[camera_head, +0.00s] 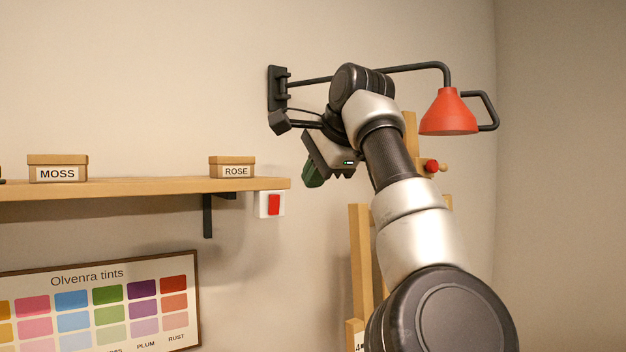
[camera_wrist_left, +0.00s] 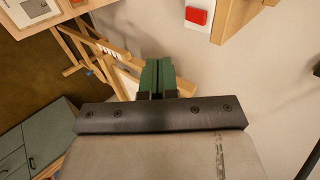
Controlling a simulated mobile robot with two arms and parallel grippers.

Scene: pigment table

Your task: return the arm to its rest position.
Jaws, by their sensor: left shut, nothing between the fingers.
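My left arm rises from the lower right of the head view and bends left near the wall lamp. My left gripper (camera_head: 312,174) hangs just beyond the right end of the shelf, above and right of the red switch. Its green fingers also show in the left wrist view (camera_wrist_left: 158,78), pressed together with nothing between them. The gripper appears apart from everything around it. My right arm and gripper are not in view.
A wall lamp with a red shade (camera_head: 449,112) and dark bracket (camera_head: 277,88) is close to my arm. The wooden shelf (camera_head: 130,187) carries boxes marked MOSS (camera_head: 57,172) and ROSE (camera_head: 235,170). Below are a red switch (camera_head: 273,205), a tint chart (camera_head: 100,268) and a wooden easel (camera_head: 359,255).

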